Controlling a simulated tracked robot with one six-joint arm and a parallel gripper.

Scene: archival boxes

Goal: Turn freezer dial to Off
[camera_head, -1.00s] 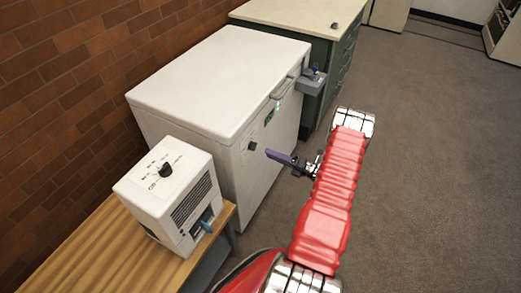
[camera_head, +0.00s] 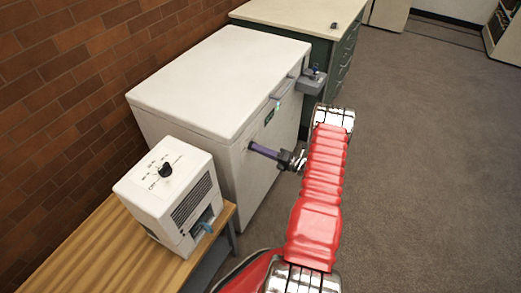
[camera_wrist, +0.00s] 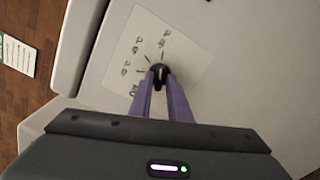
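The freezer (camera_head: 225,75) is a white chest against the brick wall. Its black dial (camera_wrist: 160,72) shows in the wrist view on a pale label (camera_wrist: 150,50) with several dark marks and short words, too blurred to read. My gripper (camera_wrist: 160,80) has two purple fingers, apart, with their tips at either side of the dial; I cannot tell whether they touch it. In the head view my gripper (camera_head: 254,147) reaches the freezer's front face and hides the dial there.
A white device (camera_head: 170,190) with its own black knob (camera_head: 165,170) stands on a wooden bench (camera_head: 90,255) at the left. A green cabinet (camera_head: 340,65) stands behind. The carpet at right is clear.

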